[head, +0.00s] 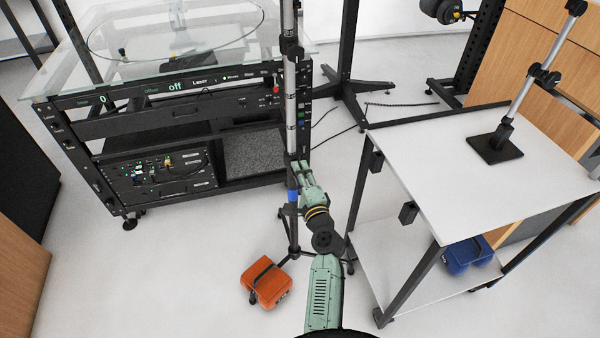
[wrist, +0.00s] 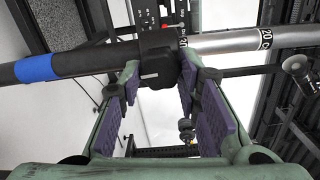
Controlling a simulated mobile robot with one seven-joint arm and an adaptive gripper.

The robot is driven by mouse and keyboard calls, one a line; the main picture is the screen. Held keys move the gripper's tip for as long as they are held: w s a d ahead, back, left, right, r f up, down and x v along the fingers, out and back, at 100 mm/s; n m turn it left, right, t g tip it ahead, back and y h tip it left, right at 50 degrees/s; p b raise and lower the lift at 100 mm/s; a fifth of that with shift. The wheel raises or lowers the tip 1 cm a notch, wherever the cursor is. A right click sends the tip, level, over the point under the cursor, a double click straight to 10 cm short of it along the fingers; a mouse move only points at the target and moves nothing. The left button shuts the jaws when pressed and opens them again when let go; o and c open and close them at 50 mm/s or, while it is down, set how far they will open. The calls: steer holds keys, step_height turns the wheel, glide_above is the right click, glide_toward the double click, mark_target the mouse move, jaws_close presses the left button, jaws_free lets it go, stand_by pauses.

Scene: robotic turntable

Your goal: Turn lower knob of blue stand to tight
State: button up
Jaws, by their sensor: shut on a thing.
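The blue stand (head: 291,118) is a tall upright pole in the middle of the head view, silver above and black below, with a blue band (head: 293,195) low on it. In the wrist view the pole runs sideways, with the blue band (wrist: 37,68) at the left. The lower knob (wrist: 158,46), on a black collar where the black tube meets the silver tube, lies between my fingertips. My gripper (head: 297,169) is at the pole just above the blue band. Its purple-padded fingers (wrist: 159,66) are shut on the knob. The knob's marking is not readable, and my gripper hides it in the head view.
A black rack (head: 160,120) with a glass turntable top stands close behind, left of the pole. A white two-shelf table (head: 430,170) is at the right, with a blue bag (head: 467,254) on its lower shelf. An orange bag (head: 267,283) lies by the stand's foot.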

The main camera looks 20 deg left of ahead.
steer(key=shift+m, duration=0.4)
steer(key=o, duration=1.1)
steer(key=shift+o, duration=0.2)
steer(key=v, duration=0.7)
steer(key=shift+s+d, duration=0.2)
